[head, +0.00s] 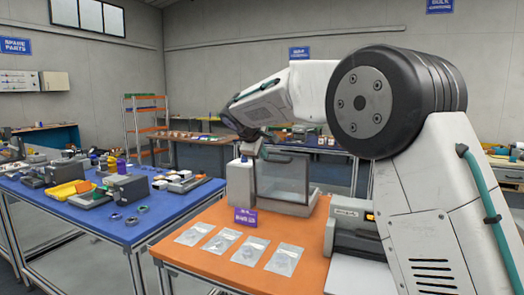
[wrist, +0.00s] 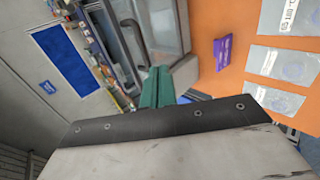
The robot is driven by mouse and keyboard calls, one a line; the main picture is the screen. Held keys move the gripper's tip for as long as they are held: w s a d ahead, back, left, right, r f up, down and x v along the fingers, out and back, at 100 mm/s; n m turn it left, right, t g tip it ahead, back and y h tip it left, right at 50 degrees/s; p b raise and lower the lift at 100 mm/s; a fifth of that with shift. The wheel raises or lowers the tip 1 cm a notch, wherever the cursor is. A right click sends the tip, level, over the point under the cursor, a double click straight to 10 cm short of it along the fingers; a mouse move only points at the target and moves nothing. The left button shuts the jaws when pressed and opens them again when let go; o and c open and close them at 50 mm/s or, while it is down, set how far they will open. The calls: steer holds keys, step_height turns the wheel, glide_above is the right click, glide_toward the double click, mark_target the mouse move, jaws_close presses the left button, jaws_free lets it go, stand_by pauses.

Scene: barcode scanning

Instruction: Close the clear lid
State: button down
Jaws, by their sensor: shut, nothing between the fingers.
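The clear lid (head: 284,176) is a see-through panel with a grey frame on a grey box-shaped device (head: 241,186) on the orange table. In the wrist view the clear panel (wrist: 168,22) shows at the top, with a dark curved handle (wrist: 136,42) beside it. I cannot tell how far the lid stands open. My gripper (head: 250,152) is over the device's left part, beside the lid's upper left edge. In the wrist view its teal fingers (wrist: 158,72) are together and empty, close to the handle and panel. Contact cannot be told.
The orange table (head: 205,271) holds several clear bags (head: 244,250) in a row and a purple sign (head: 245,217). A grey machine (head: 352,232) stands at the right, near my arm. A blue table (head: 60,205) with many parts is at the left, across a gap.

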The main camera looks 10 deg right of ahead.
steer(key=w+d+f, duration=0.4)
steer(key=w+d, duration=0.1)
steer(key=w, duration=0.1)
steer(key=shift+w+f, duration=0.2)
steer(key=shift+w, duration=0.15)
